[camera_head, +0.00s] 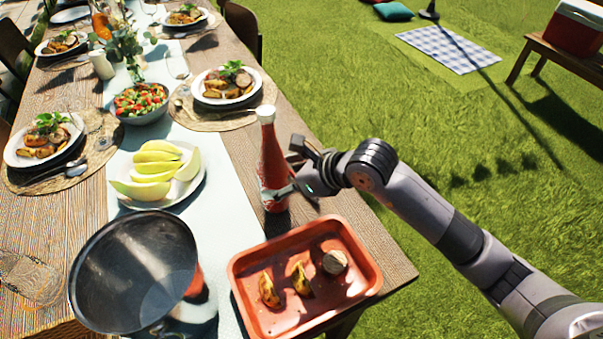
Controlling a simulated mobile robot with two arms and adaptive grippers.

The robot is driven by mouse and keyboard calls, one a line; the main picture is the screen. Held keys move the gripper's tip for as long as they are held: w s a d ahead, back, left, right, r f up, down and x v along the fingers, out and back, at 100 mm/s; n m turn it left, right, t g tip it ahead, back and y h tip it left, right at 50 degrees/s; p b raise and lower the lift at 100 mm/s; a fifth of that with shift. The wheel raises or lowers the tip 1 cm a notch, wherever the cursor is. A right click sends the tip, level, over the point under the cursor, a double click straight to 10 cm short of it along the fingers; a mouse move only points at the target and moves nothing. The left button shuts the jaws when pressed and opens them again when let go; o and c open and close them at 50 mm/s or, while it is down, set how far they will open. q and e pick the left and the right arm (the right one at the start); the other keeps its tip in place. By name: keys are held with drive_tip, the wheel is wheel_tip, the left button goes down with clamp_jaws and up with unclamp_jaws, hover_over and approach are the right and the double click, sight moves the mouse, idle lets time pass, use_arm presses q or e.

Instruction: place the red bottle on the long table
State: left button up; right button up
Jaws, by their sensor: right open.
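The red bottle (271,160) with a white cap stands upright on the long wooden table (235,152), near its right edge, just behind the red tray. My right gripper (283,180) comes in from the right at the bottle's side. Its jaws are open, with one finger low beside the bottle and the other partly hidden behind it. Whether the fingers touch the bottle I cannot tell. My left gripper is not in view.
A red tray (375,283) with food pieces lies at the near right corner. A plate of melon slices (196,188), a salad bowl (143,116) and several set plates fill the table. Grass lies to the right.

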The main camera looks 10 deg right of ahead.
drive_tip(key=v, duration=0.7)
drive_tip(key=shift+s+d+r, duration=0.2)
drive_tip(key=shift+d, duration=0.05)
